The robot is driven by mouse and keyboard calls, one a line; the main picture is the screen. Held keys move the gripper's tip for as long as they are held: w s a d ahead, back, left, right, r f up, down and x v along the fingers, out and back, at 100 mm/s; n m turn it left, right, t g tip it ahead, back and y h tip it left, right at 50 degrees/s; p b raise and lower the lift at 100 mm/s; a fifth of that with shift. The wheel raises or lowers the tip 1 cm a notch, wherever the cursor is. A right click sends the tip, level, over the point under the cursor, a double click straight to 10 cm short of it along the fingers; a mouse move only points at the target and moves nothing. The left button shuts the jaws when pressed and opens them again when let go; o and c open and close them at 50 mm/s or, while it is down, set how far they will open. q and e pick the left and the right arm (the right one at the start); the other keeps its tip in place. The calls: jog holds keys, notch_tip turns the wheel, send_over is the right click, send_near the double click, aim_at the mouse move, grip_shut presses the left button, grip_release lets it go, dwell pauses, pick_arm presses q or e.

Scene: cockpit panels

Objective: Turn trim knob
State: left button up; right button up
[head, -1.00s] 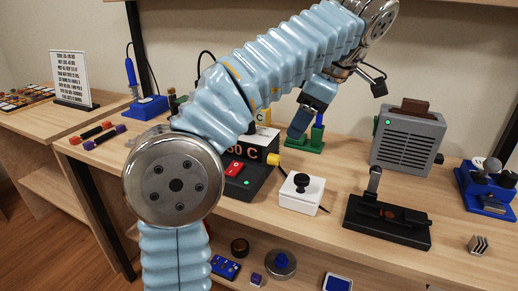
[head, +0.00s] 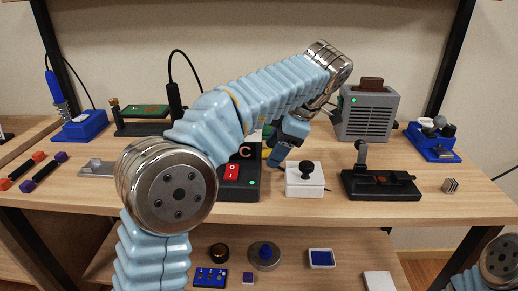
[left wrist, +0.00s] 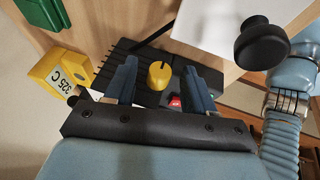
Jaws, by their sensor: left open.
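A yellow knob (left wrist: 160,75) with a dark pointer mark sits on the side of a black station in the left wrist view. My left gripper (left wrist: 160,72) is open, its two blue fingers on either side of the knob; I cannot tell whether they touch it. In the head view my left gripper (head: 279,152) is beside the right side of the black station (head: 238,182), which has a red switch. My arm hides much of the station there. My right gripper is out of view.
A white box with a black knob (head: 306,176) stands just right of the station. A black lever base (head: 380,185), grey toaster-like box (head: 368,113) and blue stand (head: 434,142) are farther right. A yellow block reading 325 C (left wrist: 62,72) lies near the station.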

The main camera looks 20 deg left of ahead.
pick_arm(q)
jog(key=shift+f, duration=0.1)
grip_shut()
dwell(0.3)
